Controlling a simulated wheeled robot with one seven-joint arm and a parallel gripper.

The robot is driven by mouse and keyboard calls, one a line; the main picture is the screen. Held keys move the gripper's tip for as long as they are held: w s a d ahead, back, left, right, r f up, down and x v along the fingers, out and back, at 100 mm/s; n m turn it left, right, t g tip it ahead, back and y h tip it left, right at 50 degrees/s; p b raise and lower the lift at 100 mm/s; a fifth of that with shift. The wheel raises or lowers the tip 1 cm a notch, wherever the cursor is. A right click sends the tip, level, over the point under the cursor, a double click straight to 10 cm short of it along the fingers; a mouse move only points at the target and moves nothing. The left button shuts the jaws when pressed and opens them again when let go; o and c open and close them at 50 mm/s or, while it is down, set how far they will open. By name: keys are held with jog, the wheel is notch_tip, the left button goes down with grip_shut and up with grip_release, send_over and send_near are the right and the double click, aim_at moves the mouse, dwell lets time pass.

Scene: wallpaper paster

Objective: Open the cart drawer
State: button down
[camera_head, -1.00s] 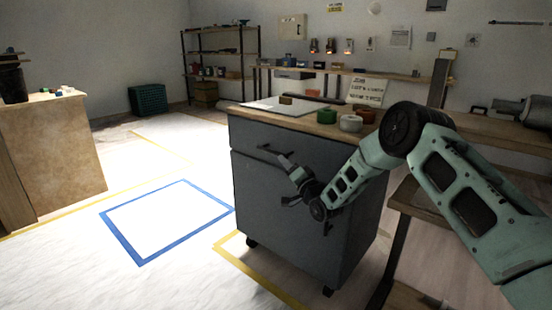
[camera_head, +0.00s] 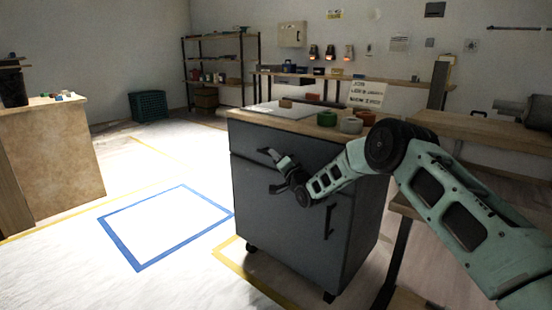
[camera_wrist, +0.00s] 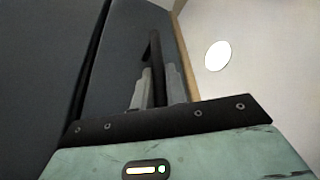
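The grey cart (camera_head: 290,225) stands in the middle of the head view under a light wooden top. Its drawer front (camera_head: 252,138) is the upper panel and looks flush with the body. The drawer's black bar handle (camera_head: 265,151) is partly hidden by my gripper (camera_head: 282,160), which is at the handle's right part. In the wrist view, the handle (camera_wrist: 155,50) runs between the two grey fingertips of my gripper (camera_wrist: 158,88), close to both. I cannot tell whether the fingers press on it.
A vertical door handle (camera_head: 329,221) sits lower on the cart. Green (camera_head: 326,118) and white (camera_head: 351,125) rolls and a white sheet lie on its top. A wooden bench (camera_head: 480,124) stands at right. The floor by the blue tape square (camera_head: 165,226) is clear.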

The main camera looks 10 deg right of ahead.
jog(key=s+a+p, duration=0.1)
jog(key=s+a, duration=0.7)
jog(key=a, duration=0.3)
jog(key=s+a+p, duration=0.1)
jog(key=s+a, duration=0.7)
jog(key=a, duration=0.3)
jog(key=c, duration=1.4)
grip_release()
jog(key=shift+d, duration=0.1)
jog(key=shift+s, duration=0.1)
jog(key=p+v, duration=0.3)
jog(key=v, duration=1.4)
